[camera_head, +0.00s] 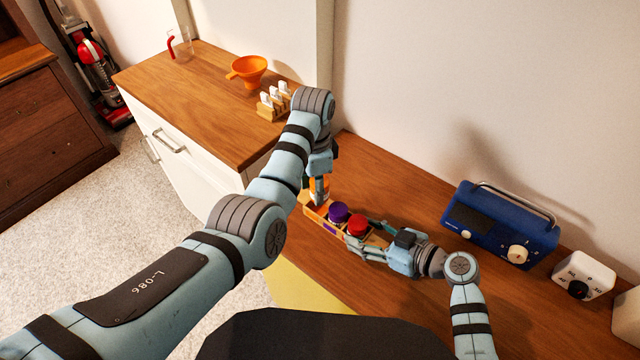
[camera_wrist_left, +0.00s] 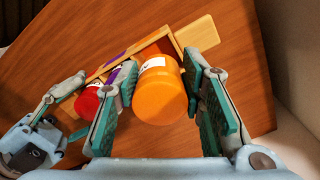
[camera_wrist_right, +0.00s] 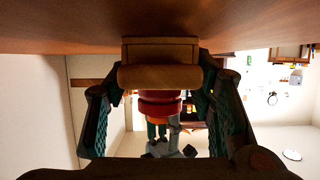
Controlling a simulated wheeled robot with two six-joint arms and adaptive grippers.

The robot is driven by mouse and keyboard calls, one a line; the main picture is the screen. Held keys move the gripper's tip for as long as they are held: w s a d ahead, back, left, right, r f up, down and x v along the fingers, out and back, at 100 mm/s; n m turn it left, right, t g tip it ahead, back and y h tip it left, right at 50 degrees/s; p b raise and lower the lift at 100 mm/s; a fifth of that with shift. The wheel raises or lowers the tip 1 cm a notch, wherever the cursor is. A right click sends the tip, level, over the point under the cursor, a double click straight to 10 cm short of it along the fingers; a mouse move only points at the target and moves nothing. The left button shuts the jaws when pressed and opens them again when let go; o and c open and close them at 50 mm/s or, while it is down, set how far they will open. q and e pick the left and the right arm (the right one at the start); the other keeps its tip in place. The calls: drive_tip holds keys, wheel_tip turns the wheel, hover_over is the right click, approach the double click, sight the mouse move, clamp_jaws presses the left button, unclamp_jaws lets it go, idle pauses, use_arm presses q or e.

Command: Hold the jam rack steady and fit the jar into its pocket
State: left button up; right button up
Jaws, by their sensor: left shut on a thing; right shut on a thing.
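The jam rack (camera_head: 318,222) is a long wooden tray on the lower counter. It carries a purple-lidded jar (camera_head: 338,212) and a red-lidded jar (camera_head: 357,225). My left gripper (camera_head: 319,184) points down at the rack's far-left end, shut on the orange jar (camera_wrist_left: 160,95). The jar is over that end; whether its base is inside the pocket is hidden. My right gripper (camera_head: 366,242) is low at the opposite end, shut on the rack. In the right wrist view the rack's wooden end (camera_wrist_right: 160,76) lies between its fingers, with the red jar (camera_wrist_right: 160,105) behind.
A blue radio (camera_head: 502,225) and a white cube-shaped device (camera_head: 583,276) stand to the right on the counter. The higher counter at left holds an orange funnel (camera_head: 248,70) and a wooden toast rack (camera_head: 272,106). The wall runs behind.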

use_arm(q)
drive_tip(key=shift+f, duration=2.2)
drive_tip(key=o, duration=1.3)
wheel_tip(320, 180, up, 12)
use_arm(e)
drive_tip(key=o, duration=1.3)
